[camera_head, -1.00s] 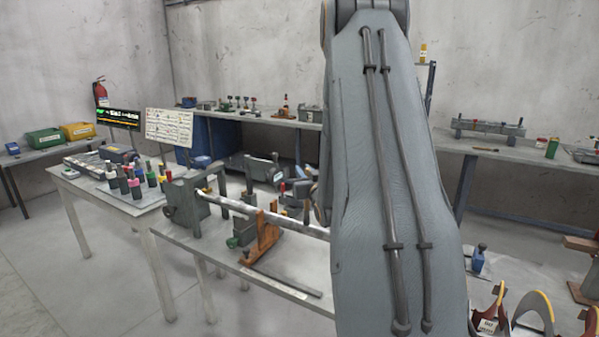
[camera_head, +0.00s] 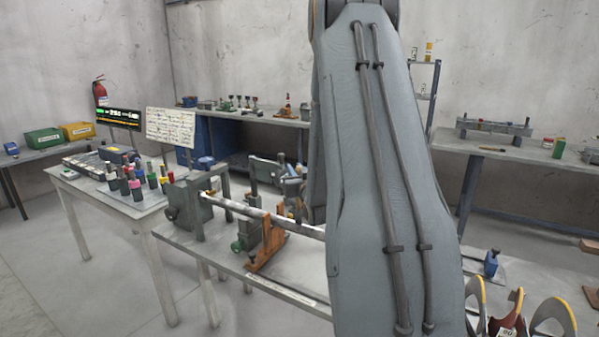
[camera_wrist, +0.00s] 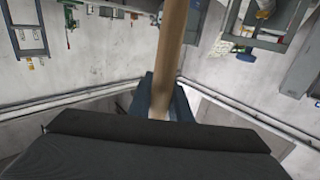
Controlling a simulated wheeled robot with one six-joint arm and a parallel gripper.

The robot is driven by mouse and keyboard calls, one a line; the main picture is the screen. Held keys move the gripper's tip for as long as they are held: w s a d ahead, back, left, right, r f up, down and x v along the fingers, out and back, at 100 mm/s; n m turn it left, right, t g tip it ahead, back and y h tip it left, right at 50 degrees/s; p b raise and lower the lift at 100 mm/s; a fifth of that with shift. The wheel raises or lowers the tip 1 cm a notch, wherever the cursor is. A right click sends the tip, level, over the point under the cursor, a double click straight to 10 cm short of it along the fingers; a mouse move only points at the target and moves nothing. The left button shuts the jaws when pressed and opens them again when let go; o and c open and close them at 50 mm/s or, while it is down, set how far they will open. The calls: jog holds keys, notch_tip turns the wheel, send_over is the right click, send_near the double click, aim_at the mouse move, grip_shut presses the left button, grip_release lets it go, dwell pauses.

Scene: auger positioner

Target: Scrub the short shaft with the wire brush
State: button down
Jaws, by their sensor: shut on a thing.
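A bright metal shaft (camera_head: 233,206) lies level along the bench in the head view, its left end in a grey upright fixture (camera_head: 188,205). An orange-brown support (camera_head: 268,245) stands at the shaft farther right. The shaft's right part passes behind my arm, and I cannot tell its full length. In the wrist view my gripper (camera_wrist: 162,97) is shut on a light wooden handle (camera_wrist: 172,45), which runs up out of the picture. It looks like the wire brush's handle; the bristles are out of view. My gripper is not clearly visible in the head view.
A white table (camera_head: 75,182) at left holds several coloured-cap bottles (camera_head: 136,187). A screen (camera_head: 119,118) and a written board (camera_head: 170,127) stand behind it. Back benches carry tools. Curved yellow-edged pieces (camera_head: 552,318) stand at lower right. Open floor lies at lower left.

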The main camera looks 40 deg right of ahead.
notch_tip(320, 180, up, 8)
jog(key=p, duration=0.4)
jog(key=shift+w+a, duration=0.1)
jog(key=shift+w, duration=0.05)
dwell(0.9)
